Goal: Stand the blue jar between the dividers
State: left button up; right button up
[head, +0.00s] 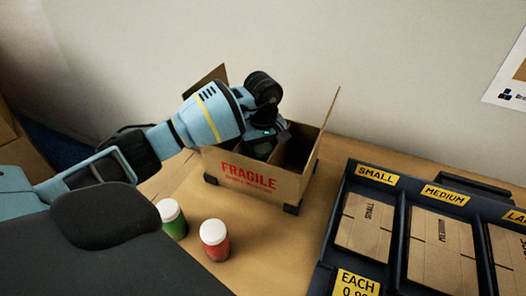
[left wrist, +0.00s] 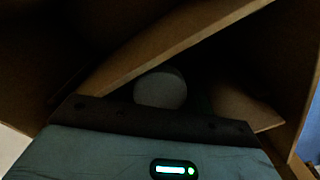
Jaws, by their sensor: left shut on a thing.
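My left gripper (head: 264,147) reaches down into the open cardboard carton (head: 240,176) marked FRAGILE; its fingertips are hidden. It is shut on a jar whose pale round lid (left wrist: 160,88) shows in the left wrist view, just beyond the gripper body. The jar's sides are hidden, so its blue colour does not show; a green and a red jar stand outside. A cardboard divider (left wrist: 175,45) runs diagonally close beside the lid in the left wrist view. I cannot tell whether the jar touches the carton floor. My right gripper is not in view.
A green jar (head: 173,221) and a red jar (head: 215,241), both white-lidded, stand on the table in front of the carton. A dark rack (head: 398,220) of flat cartons fills the right. The carton's flaps stand up at its sides.

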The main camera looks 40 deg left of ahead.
pick_arm(q)
jog(key=o, duration=0.8)
jog(key=shift+f, duration=0.15)
notch_tip(320, 180, up, 12)
jog(key=p, duration=0.5)
jog(key=shift+p, duration=0.35)
jog(key=shift+r, duration=0.3)
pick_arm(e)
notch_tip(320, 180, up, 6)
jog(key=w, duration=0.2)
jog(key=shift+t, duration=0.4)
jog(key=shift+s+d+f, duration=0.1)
